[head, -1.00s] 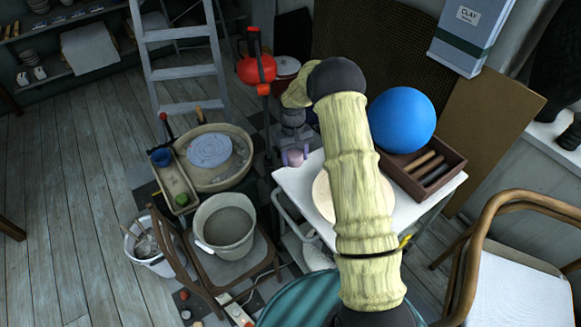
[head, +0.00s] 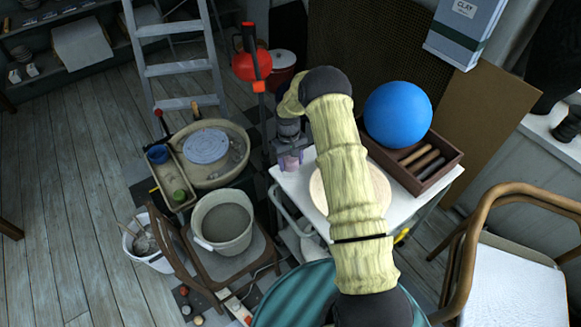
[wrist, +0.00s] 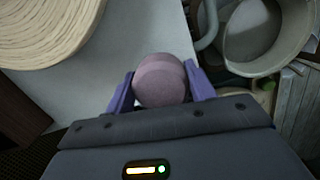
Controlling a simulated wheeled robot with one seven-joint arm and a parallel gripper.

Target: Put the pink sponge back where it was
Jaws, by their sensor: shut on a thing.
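The pink sponge (wrist: 160,80) is a rounded lump between the purple fingers of my gripper (wrist: 161,88) in the wrist view. The gripper is shut on it, one finger on each side. In the head view my gripper (head: 290,161) is at the far left corner of the white table (head: 296,188), with only a little of the sponge showing. The wrist view shows the pale tabletop (wrist: 110,65) beyond and left of the sponge. I cannot tell whether the sponge touches the table.
A round wooden disc (head: 318,190) lies on the table, partly behind my arm. A blue ball (head: 398,114) and a wooden box (head: 440,172) stand at its right. A red-topped pole (head: 251,66) stands behind the gripper; a bucket (head: 222,222) sits on a chair at left.

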